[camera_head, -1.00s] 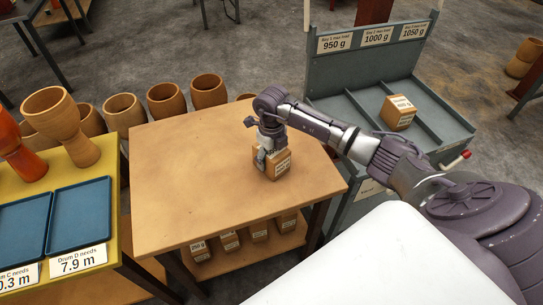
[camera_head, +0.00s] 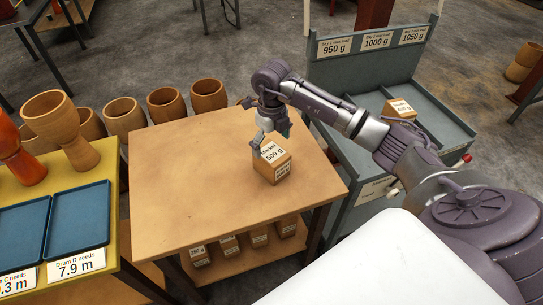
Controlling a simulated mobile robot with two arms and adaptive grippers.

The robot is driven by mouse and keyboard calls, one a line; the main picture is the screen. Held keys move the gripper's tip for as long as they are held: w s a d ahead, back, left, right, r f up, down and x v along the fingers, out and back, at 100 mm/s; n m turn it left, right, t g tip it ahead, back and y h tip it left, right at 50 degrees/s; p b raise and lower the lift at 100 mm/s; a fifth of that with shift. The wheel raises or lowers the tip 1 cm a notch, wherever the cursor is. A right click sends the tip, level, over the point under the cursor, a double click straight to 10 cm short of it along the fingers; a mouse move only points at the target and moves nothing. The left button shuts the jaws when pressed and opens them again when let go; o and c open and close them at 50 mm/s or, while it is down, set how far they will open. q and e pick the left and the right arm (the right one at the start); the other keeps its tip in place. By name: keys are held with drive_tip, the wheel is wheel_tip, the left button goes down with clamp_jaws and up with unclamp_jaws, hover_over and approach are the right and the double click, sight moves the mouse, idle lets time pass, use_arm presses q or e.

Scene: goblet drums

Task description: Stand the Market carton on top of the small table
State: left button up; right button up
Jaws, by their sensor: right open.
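The Market carton (camera_head: 271,163), a small brown box with white labels reading "Market" and "500 g", stands upright on the small table (camera_head: 190,180), right of its middle. My right gripper (camera_head: 262,141) is open just above and behind the carton's far left edge. It looks clear of the carton's top, though part of the fingers is hard to make out. The carton's top label now shows uncovered. My left gripper is not in view.
Several cartons (camera_head: 228,246) stand on the shelf under the table. A grey bay rack (camera_head: 345,75) with load signs holds another carton (camera_head: 399,109) at the right. Clay drums (camera_head: 123,116) stand behind the table. A yellow table (camera_head: 110,170) with blue trays (camera_head: 78,217) is at the left.

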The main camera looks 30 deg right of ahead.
drive_tip(key=shift+r, duration=2.2)
drive_tip(key=shift+a+f, duration=0.1)
